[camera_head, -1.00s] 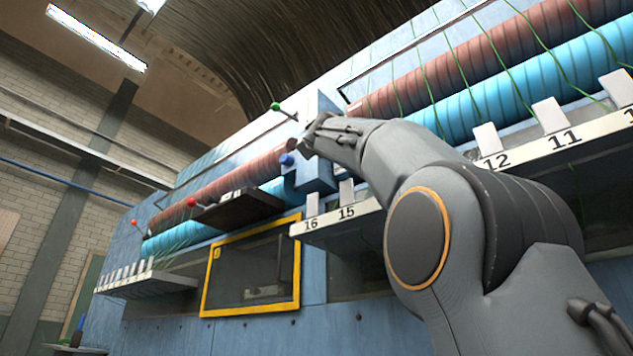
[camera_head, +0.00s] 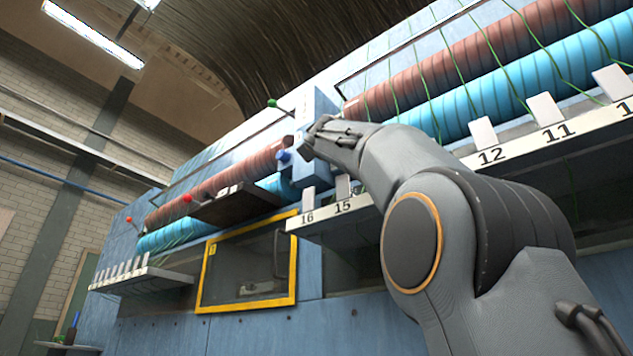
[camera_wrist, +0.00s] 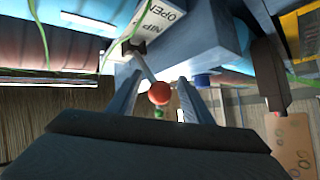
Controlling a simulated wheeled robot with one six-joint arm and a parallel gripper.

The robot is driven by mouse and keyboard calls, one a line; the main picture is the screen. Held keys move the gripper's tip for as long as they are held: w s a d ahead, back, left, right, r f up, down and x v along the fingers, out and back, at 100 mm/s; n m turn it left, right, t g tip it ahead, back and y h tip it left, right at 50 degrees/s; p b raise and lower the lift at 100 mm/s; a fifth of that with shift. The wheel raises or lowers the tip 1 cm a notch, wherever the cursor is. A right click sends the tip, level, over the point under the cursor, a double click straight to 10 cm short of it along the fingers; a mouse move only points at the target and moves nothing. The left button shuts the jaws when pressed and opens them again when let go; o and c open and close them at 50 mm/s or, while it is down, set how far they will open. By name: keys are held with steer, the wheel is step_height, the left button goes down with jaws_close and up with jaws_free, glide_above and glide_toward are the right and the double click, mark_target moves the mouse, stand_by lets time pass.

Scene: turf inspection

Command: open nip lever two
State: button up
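In the wrist view a lever with a red ball knob (camera_wrist: 159,93) lies between the two fingers of my gripper (camera_wrist: 160,102). Its rod runs up to a blue block beside a white plate (camera_wrist: 155,22) reading "NIP" and "OPEN". The fingers stand apart, with a gap visible on each side of the knob. In the head view my gripper (camera_head: 316,138) is at the blue bracket between the roller sections, its fingertips partly hidden. Two other red-knobbed levers (camera_head: 187,197) (camera_head: 130,219) show farther left. No lever number is readable.
A green knob (camera_head: 272,103) stands above the bracket, and a blue knob (camera_head: 283,155) is close to my gripper. Numbered shelves (camera_head: 320,222) and a yellow-framed window (camera_head: 248,262) lie below. Red (camera_head: 410,90) and blue (camera_head: 520,75) rollers with green strands run alongside.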

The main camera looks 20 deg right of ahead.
steer(key=shift+s+a+r, duration=0.1)
steer(key=shift+a+r, duration=0.05)
steer(key=shift+a, duration=0.25)
steer(key=shift+s, duration=0.1)
steer(key=b+v, duration=0.5)
steer(key=v, duration=0.2)
steer(key=shift+s+b, duration=0.2)
steer(key=shift+b, duration=0.1)
stand_by(0.6)
